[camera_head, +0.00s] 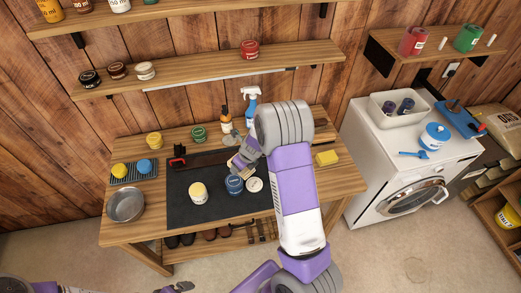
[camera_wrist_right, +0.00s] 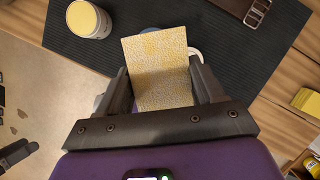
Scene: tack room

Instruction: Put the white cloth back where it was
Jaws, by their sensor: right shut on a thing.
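My right gripper (camera_head: 238,165) is over the dark mat on the bench, partly covered by my own arm. The cloth stands up between the fingers, above the dark mat (camera_wrist_right: 130,20). Part of a white round thing (camera_wrist_right: 193,52) shows behind it. My left gripper (camera_head: 177,288) is low at the bottom left of the head view, away from the bench; its jaw opening is unclear.
On the bench mat (camera_head: 205,215) stand a cream-topped tin (camera_head: 198,192), a blue tin (camera_head: 234,185) and a pale lid (camera_head: 255,185). A strap (camera_head: 205,158) lies behind them. Spray bottles (camera_head: 251,105) stand behind.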

